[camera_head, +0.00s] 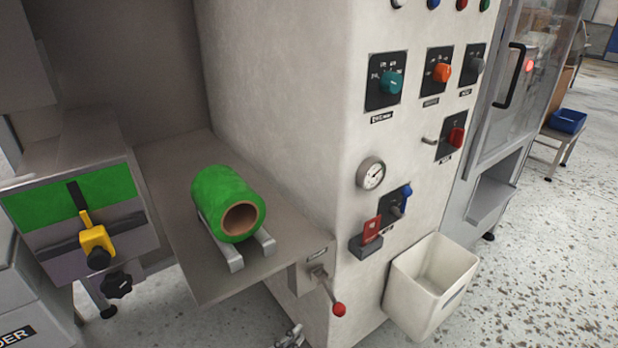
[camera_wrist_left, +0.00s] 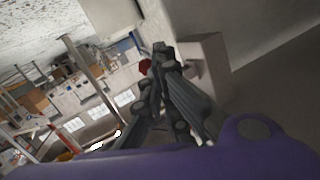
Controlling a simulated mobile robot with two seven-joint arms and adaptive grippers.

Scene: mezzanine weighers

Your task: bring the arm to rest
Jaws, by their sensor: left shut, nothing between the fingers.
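My left gripper (camera_head: 292,337) just shows at the bottom edge of the head view, below the shelf's lever box and left of the red-knobbed lever (camera_head: 338,309). In the left wrist view its fingers (camera_wrist_left: 162,50) are closed together with nothing between them. A red knob (camera_wrist_left: 145,67) shows just left of the fingertips in that view; I cannot tell the gap between them. My right gripper is in neither view.
A green roll (camera_head: 222,203) lies on a cradle on the metal shelf (camera_head: 186,268). The machine cabinet (camera_head: 300,120) carries knobs and a gauge (camera_head: 371,173). A cream bin (camera_head: 430,285) hangs at its lower right. Speckled floor (camera_head: 540,260) is clear at the right.

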